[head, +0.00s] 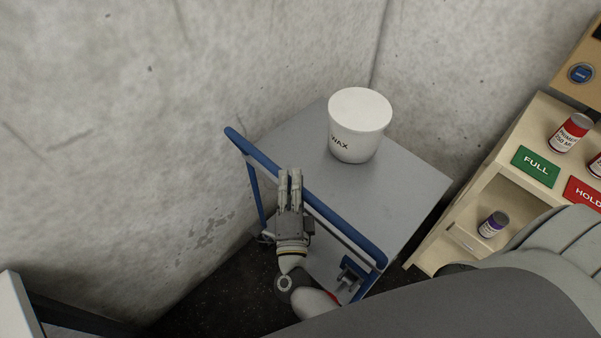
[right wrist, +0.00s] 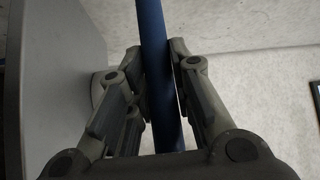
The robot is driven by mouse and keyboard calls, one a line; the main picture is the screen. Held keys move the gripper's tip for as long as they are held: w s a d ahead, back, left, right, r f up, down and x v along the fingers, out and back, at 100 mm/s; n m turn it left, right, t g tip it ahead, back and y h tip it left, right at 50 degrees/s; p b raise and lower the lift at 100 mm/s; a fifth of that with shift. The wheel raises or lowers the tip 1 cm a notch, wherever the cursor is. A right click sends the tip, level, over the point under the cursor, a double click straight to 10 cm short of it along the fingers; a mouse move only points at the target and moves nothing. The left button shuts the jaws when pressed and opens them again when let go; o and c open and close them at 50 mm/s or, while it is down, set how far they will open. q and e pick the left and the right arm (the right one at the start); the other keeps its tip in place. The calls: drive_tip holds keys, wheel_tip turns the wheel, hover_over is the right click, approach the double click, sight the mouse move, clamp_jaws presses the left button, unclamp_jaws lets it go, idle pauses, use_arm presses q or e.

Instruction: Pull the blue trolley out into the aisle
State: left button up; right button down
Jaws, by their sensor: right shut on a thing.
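The blue trolley stands in the corner between two concrete walls, with a grey top (head: 395,190) and a blue push handle (head: 335,219) along its near edge. A white tub marked WAX (head: 358,127) stands upright on the top. My right gripper (head: 290,174) is shut on the handle, a little left of its middle. In the right wrist view the blue bar (right wrist: 157,70) runs between the fingers of my right gripper (right wrist: 160,75). My left gripper is not in view.
A beige shelf unit (head: 507,135) stands close to the right of the trolley, with FULL and HOLD labels and several small cans. The concrete wall (head: 110,130) is close on the left. Dark floor (head: 205,290) shows in front. A pale-topped piece (head: 15,310) is at bottom left.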

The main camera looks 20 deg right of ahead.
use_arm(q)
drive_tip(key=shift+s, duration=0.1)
use_arm(e)
drive_tip(key=shift+s+a+f, duration=0.1)
drive_tip(key=shift+a+f, duration=0.05)
drive_tip(key=shift+a, duration=0.15)
drive_tip(key=c, duration=1.4)
unclamp_jaws()
drive_tip(key=shift+a, duration=0.15)
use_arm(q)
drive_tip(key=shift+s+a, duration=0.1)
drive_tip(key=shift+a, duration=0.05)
use_arm(e)
drive_tip(key=shift+o, duration=0.5)
drive_tip(key=v, duration=1.2)
